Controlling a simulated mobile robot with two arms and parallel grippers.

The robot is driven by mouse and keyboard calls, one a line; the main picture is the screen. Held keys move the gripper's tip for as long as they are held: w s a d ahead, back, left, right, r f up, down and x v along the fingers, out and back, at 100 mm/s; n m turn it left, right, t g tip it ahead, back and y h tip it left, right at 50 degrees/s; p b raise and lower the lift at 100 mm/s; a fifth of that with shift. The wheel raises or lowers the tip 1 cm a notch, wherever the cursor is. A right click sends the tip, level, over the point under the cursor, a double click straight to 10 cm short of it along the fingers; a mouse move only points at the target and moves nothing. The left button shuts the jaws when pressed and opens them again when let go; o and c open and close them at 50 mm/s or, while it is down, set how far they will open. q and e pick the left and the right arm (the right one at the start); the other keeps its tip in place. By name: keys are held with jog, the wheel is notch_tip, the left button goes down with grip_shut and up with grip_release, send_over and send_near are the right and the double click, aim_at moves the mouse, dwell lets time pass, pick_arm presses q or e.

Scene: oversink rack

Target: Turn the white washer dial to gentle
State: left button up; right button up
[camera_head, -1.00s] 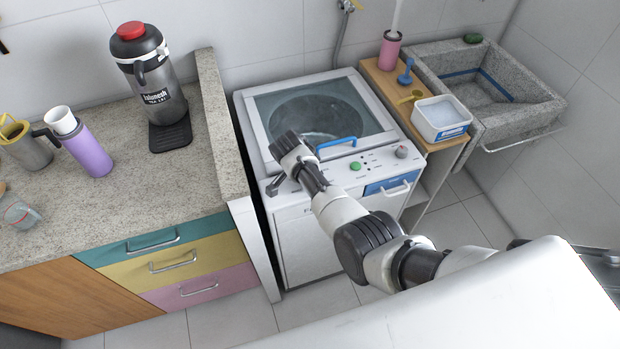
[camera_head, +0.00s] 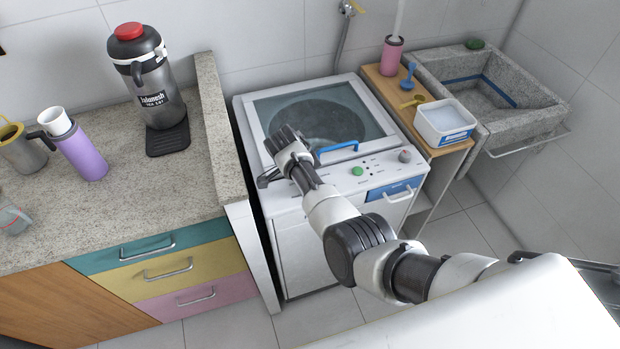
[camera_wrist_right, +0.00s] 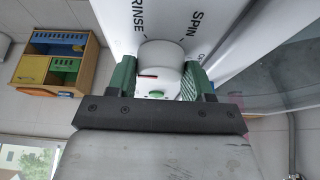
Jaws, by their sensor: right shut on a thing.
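The white washer (camera_head: 300,245) stands between the counter and the sink, with its control panel along the top front. In the right wrist view, a white dial (camera_wrist_right: 160,68) with a red mark sits between the green fingers of my right gripper (camera_wrist_right: 158,82), which is shut on it. The words RINSE and SPIN are printed on the panel around it. In the head view my right gripper (camera_head: 268,179) is at the left end of the panel; the dial there is hidden by the gripper and wrist. My left gripper is not in view.
The panel also has a green button (camera_head: 357,171) and a grey knob (camera_head: 404,155). A blue lid handle (camera_head: 337,147) lies close to my wrist. The granite counter (camera_head: 100,215) with its raised edge is left of the washer. A wooden shelf (camera_head: 459,145) and stone sink (camera_head: 548,120) are right.

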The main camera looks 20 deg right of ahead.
jog(key=shift+w+r, duration=0.1)
jog(key=shift+r, duration=0.05)
jog(key=o, duration=0.9)
jog(key=r, duration=0.4)
jog(key=shift+s+d, duration=0.15)
jog(key=shift+s, duration=0.05)
jog(key=s+d+r, duration=0.6)
jog(key=s+d, duration=0.1)
jog(key=s, duration=0.1)
jog(key=shift+s+d+r+b, duration=0.15)
jog(key=shift+d+r+b, duration=0.2)
jog(key=shift+d+r, duration=0.05)
